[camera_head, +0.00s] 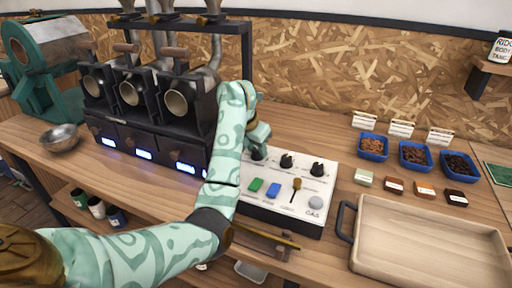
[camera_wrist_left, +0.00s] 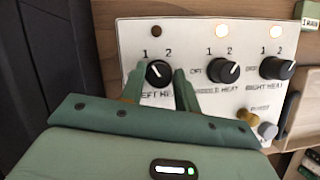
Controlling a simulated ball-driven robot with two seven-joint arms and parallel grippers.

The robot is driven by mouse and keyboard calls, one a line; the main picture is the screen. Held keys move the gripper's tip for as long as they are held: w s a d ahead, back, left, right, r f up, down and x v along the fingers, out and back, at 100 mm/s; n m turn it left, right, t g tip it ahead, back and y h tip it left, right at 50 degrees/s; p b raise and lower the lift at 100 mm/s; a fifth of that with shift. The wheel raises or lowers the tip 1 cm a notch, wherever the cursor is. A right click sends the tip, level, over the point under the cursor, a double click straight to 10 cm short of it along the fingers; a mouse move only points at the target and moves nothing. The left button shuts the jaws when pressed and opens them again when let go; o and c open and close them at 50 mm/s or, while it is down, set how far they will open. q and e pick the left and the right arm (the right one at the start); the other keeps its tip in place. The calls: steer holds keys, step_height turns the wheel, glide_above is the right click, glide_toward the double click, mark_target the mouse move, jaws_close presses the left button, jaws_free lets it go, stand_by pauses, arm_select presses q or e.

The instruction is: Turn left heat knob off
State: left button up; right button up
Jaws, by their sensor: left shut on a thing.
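The left heat knob (camera_wrist_left: 158,73) is black and round, on a white control panel (camera_head: 270,211) in the middle of the counter. My left gripper (camera_wrist_left: 159,80) is shut on this knob, one green finger on each side. In the head view the left gripper (camera_head: 258,138) comes down over the knob (camera_head: 259,153) and partly hides it. The lamp above the left knob (camera_wrist_left: 165,32) looks dull brown. The lamps above the middle knob (camera_wrist_left: 222,31) and right knob (camera_wrist_left: 275,32) glow pale. The left knob's exact pointer direction is hard to tell. My right gripper is out of view.
The middle heat knob (camera_head: 287,161) and right heat knob (camera_head: 317,169) stand close to the right. A green switch (camera_head: 256,184), a blue switch (camera_head: 273,190) and a lever (camera_head: 296,185) sit in front. The black roaster (camera_head: 150,110) stands left; a wooden tray (camera_head: 430,245) lies right.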

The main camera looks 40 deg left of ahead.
arm_select(q)
steer(key=shift+d+n+y, duration=0.15)
steer(key=shift+n+y, duration=0.25)
steer(key=shift+n, duration=0.7)
steer(key=n+y, duration=0.1)
steer(key=n, duration=0.1)
steer(key=shift+n+g+p, duration=0.3)
steer(key=shift+n, duration=0.1)
steer(key=n+y, duration=0.1)
steer(key=n, duration=0.2)
steer(key=shift+d+f+g, duration=0.1)
steer(key=shift+g, duration=0.2)
steer(key=shift+w+n+g+y+b, duration=0.1)
steer(key=shift+n+g+y+b, duration=0.35)
steer(key=shift+n, duration=1.35)
